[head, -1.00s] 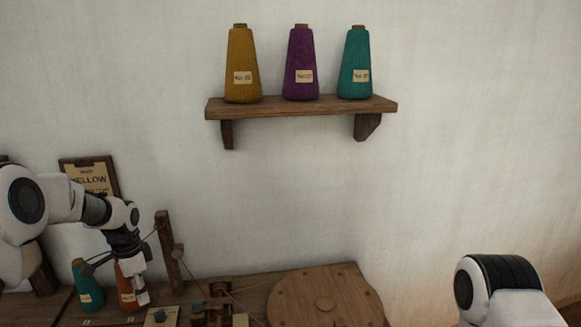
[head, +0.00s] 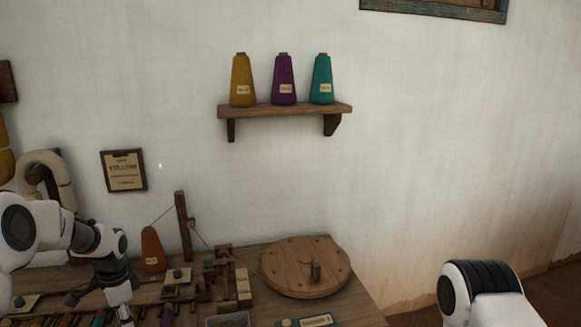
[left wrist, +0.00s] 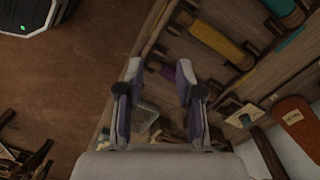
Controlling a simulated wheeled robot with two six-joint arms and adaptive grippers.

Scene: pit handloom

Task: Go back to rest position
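My left gripper (head: 125,308) hangs over the left part of the wooden workbench (head: 360,305) in the head view. In the left wrist view its two fingers (left wrist: 160,72) are spread apart, with nothing between the tips. An orange yarn cone (head: 152,250) stands on the bench behind and to the right of the left wrist; it also shows at the right of the left wrist view (left wrist: 297,130). A link of my right arm is at the lower right of the head view; the right gripper is out of view.
A wall shelf (head: 285,111) holds yellow (head: 242,85), purple (head: 283,85) and teal (head: 322,85) cones. A sign (head: 123,171) reading "YELLOW" hangs at left. A round wooden disc (head: 290,270), an upright post (head: 183,225) and small parts crowd the bench. Floor right of it is bare.

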